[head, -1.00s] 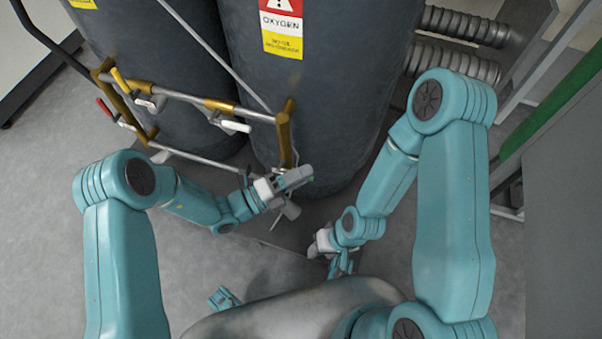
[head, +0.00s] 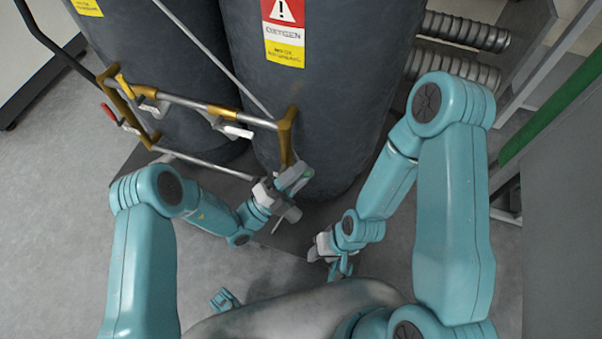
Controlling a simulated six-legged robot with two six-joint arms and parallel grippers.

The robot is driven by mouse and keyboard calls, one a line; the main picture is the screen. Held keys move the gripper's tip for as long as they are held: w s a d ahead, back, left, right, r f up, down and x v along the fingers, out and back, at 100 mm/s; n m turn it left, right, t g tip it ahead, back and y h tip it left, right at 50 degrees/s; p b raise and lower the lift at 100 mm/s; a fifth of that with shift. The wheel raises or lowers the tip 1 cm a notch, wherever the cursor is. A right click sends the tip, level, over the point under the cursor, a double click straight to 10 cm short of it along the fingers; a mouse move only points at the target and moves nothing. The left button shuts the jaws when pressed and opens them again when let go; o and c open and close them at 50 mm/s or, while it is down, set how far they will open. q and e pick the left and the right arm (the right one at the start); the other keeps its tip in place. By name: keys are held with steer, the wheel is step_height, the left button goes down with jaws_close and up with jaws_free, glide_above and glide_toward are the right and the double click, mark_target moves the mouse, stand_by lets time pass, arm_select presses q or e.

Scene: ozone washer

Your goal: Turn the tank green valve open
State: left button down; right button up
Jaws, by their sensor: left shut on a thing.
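The tank's green valve shows only as a small green patch (head: 308,173) at the tips of my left gripper (head: 293,180), low in front of the oxygen tank (head: 320,100). My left gripper is shut on it, and its fingers hide most of the valve. My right gripper (head: 325,248) hangs lower, to the right of the left one and apart from the tank. I cannot tell whether its jaws are open or shut.
A brass and steel pipe frame (head: 210,107) with yellow, red and white handles runs across the tanks, just above and left of my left gripper. A second dark tank (head: 170,60) stands to the left. Ribbed hoses (head: 465,30) and a grey panel (head: 570,190) are at the right.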

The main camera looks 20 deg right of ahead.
arm_select(q)
steer(key=shift+w+a+r+n+t, duration=0.1)
steer(key=shift+a+r+n+t, duration=0.1)
steer(key=shift+n+t, duration=0.55)
steer(key=shift+t, duration=0.25)
steer(key=c, duration=1.1)
jaws_free()
steer(key=v, duration=1.6)
steer(key=shift+a+f+p, duration=0.1)
steer(key=shift+p, duration=0.25)
steer(key=shift+o, duration=0.3)
